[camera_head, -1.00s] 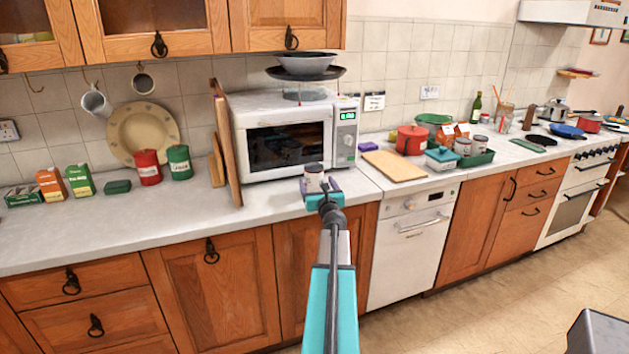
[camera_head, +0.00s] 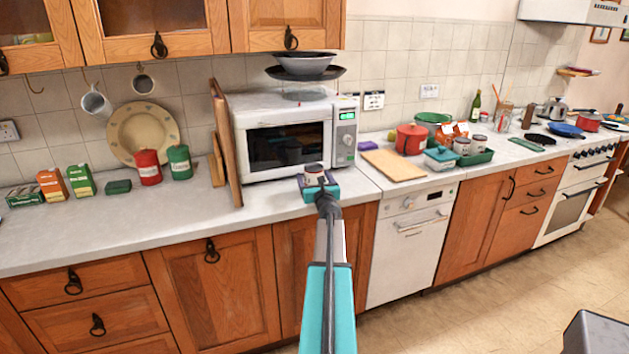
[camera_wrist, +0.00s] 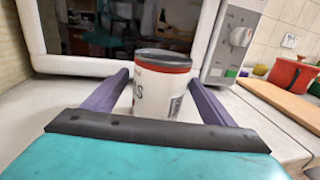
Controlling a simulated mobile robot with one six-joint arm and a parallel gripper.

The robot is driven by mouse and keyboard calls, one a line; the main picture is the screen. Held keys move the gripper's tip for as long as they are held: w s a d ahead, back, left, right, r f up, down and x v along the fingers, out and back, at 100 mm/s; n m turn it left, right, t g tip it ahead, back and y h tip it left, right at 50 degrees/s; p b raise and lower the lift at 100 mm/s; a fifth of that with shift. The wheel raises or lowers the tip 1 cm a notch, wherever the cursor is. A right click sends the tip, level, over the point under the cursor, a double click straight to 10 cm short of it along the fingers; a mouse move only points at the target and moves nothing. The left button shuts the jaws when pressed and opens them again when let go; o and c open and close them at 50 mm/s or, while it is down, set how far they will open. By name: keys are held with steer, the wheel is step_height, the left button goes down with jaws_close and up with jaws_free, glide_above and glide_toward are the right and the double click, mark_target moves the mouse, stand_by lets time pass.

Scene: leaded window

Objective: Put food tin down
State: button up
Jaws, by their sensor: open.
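The food tin (camera_wrist: 160,85) is a white can with a red band and a dark lid. It stands upright on the pale worktop in front of the microwave, and it also shows in the head view (camera_head: 313,174). My gripper (camera_wrist: 157,82) is open, with its two purple fingers on either side of the tin. In the wrist view a gap shows between the tin and the fingers. The tin's lower edge is hidden behind the dark edge of my gripper. In the head view my gripper (camera_head: 316,182) hides part of the tin's base.
The white microwave (camera_head: 288,148) stands close behind the tin. A wooden chopping board (camera_head: 394,165) lies to the right, with a red pot (camera_head: 411,138) beyond it. A tall board (camera_head: 226,145) leans left of the microwave. The worktop (camera_head: 240,210) to the left front is clear.

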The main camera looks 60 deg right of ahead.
steer(key=c, duration=1.6)
steer(key=shift+c, duration=0.2)
steer(key=shift+r, duration=0.2)
steer(key=shift+r, duration=1.2)
steer(key=w+a+r+b+v, duration=0.1)
steer(key=w+a+r+v, duration=0.1)
steer(key=v, duration=1.3)
steer(key=shift+s+a+r, duration=0.2)
steer(key=shift+s+a, duration=0.05)
steer(key=shift+a, duration=0.05)
